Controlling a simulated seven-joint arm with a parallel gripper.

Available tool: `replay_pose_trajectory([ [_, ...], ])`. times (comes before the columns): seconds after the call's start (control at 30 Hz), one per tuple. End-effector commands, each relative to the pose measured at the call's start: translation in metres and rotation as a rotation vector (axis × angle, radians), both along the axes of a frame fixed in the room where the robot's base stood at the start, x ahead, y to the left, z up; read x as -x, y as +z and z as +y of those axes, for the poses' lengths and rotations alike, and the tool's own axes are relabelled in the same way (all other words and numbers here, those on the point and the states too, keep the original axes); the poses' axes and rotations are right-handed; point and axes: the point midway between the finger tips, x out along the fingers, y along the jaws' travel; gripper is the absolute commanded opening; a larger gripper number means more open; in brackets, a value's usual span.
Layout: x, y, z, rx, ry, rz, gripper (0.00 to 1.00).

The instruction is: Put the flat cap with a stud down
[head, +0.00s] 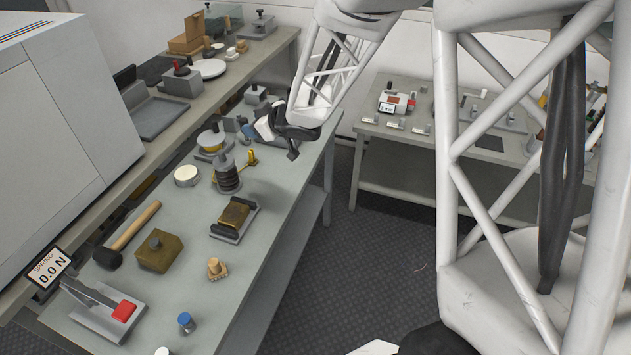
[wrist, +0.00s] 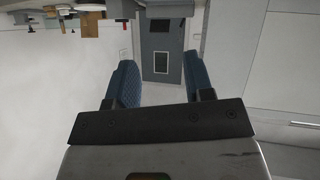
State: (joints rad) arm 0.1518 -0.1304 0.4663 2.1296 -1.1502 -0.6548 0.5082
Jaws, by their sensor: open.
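My gripper (head: 251,131) is over the far part of the near bench, to the right of a round pale disc with an upright stud (head: 213,141). This disc sits on a yellowish base and looks like the flat cap, but I cannot be sure. In the wrist view my gripper (wrist: 165,82) has its two blue fingers wide apart with nothing between them. The cap cannot be made out in the wrist view. Whether a finger touches the disc in the head view cannot be told; they look apart.
On the near bench (head: 262,225) stand a dark ringed stack (head: 227,176), a white round pot (head: 187,176), a brass block (head: 159,251), a mallet (head: 133,227) and a brown block in a holder (head: 235,216). A grey knobbed block (head: 256,96) stands behind my gripper.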

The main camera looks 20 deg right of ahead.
Motion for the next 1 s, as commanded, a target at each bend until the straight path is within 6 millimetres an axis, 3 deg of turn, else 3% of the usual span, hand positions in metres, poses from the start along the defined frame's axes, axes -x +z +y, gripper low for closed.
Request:
replay_pose_trajectory([
  [0.03, 0.005, 0.015, -0.005, 0.030, -0.055, -0.004, 0.48],
  [0.27, 0.044, 0.060, -0.032, 0.141, -0.316, 0.051, 0.48],
  [0.47, 0.099, 0.088, -0.049, 0.192, -0.507, 0.161, 0.48],
  [0.73, 0.196, 0.108, -0.051, 0.202, -0.679, 0.389, 0.48],
  [1.0, 0.303, 0.115, -0.027, 0.153, -0.722, 0.667, 0.48],
])
